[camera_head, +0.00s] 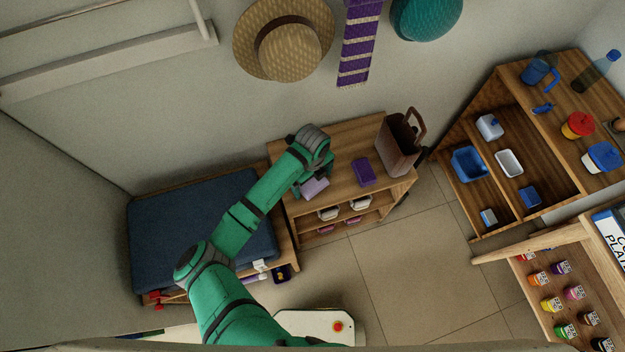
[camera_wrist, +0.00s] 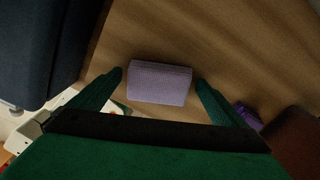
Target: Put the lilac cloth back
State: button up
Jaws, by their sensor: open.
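The lilac cloth (camera_head: 313,188) is a small folded block lying on top of the low wooden shelf unit (camera_head: 345,140). In the wrist view the lilac cloth (camera_wrist: 160,83) lies between my two fingers, with a gap on each side. My gripper (camera_wrist: 160,88) is open and holds nothing. In the head view my gripper (camera_head: 312,182) is over the left part of the unit top, just at the cloth, and partly hides it. A darker purple folded cloth (camera_head: 363,171) lies to the right on the same top.
A brown bag (camera_head: 401,140) stands at the right end of the unit top. Shoes (camera_head: 358,204) sit in the cubbies below. A blue-cushioned bench (camera_head: 190,232) adjoins on the left. A taller shelf (camera_head: 520,130) stands right. Tiled floor between is clear.

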aim_at(313, 181)
notch_tip(313, 181, up, 12)
jog(key=w+d+r+n+t+h, duration=0.1)
jog(key=d+r+n+t+h, duration=0.25)
jog(key=d, duration=0.65)
jog(key=w+d+r+n+t+h, duration=0.1)
jog(key=d+r+n+t+h, duration=0.3)
jog(key=d, duration=0.5)
jog(key=w+d+r+n+t+h, duration=0.25)
jog(key=d+r+n, duration=0.3)
jog(key=d, duration=0.45)
jog(key=s+a+f+n+t+y, duration=0.2)
jog(key=s+a+f+n+y, duration=0.2)
jog(key=s+a+n, duration=0.4)
jog(key=s+a+f+n+t+y, duration=0.35)
jog(key=s+a+n, duration=0.3)
jog(key=s, duration=0.25)
jog(key=s+a+r+y, duration=0.1)
jog(key=s+a, duration=0.6)
jog(key=s, duration=0.2)
jog(key=s+a+r+y, duration=0.1)
jog(key=s+a+r, duration=0.1)
jog(key=s+a, duration=0.5)
jog(key=shift+v, duration=0.95)
